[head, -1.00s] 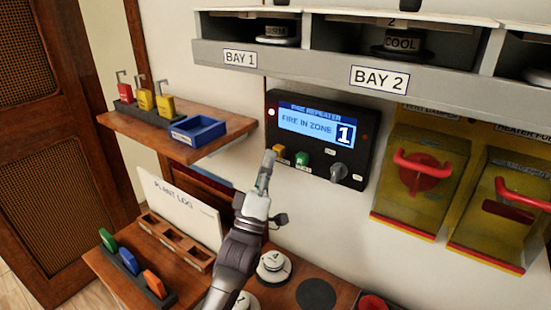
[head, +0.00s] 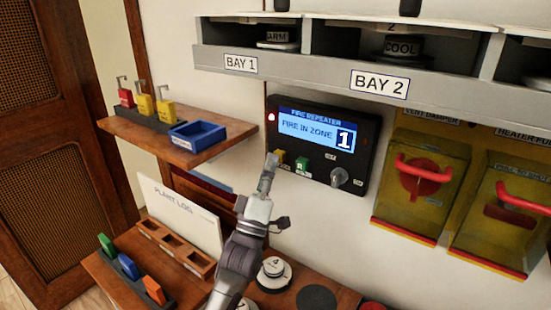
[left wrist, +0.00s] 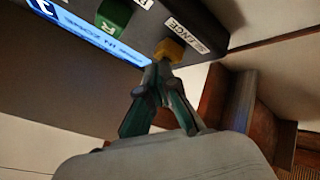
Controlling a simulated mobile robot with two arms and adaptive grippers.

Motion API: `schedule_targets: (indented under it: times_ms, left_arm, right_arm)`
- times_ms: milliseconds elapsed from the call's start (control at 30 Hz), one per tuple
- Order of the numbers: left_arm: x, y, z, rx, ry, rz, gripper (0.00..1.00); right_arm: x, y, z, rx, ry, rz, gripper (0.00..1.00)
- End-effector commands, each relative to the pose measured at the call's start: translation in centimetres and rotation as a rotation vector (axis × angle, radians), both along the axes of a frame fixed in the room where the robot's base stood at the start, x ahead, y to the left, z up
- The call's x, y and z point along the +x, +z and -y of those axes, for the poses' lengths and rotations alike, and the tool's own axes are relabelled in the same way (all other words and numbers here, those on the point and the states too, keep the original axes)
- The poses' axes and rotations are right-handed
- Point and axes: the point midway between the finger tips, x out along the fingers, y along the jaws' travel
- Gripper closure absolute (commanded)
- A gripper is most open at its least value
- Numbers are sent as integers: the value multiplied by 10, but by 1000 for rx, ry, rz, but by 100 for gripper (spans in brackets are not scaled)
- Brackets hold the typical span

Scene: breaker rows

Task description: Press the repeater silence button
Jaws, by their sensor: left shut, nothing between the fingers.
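The fire repeater (head: 322,180) is a black wall panel with a lit blue screen reading "FIRE IN ZONE 1". Its yellow silence button (head: 280,154) is at the lower left; the left wrist view shows the yellow button (left wrist: 172,48) beside a "SILENCE" label (left wrist: 183,36). My left gripper (head: 271,160) is shut and empty, its tips at the button's left edge in the head view. In the left wrist view the fingertips (left wrist: 160,68) are right at the button; I cannot tell whether they touch. My right gripper is not in view.
A green button (head: 302,165) marked R and a grey knob (head: 339,177) are right of the yellow one. A wooden shelf (head: 150,133) with a blue tray (head: 198,134) is at left. Yellow covered boxes (head: 420,190) are at right; a bay shelf (head: 300,62) overhangs above.

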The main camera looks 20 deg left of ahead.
Motion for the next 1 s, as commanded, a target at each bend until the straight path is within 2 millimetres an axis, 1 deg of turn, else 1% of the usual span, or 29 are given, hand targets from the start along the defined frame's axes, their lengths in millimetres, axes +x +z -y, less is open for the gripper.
schedule_targets:
  times_ms: [500,800,1000]
  left_arm:
    - [0,-1,0,0,0,-1,100]
    - [8,-1,3,0,-1,0,100]
    - [9,0,3,0,0,-1,100]
  right_arm:
    - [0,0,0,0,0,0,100]
    - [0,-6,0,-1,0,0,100]
    - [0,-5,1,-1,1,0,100]
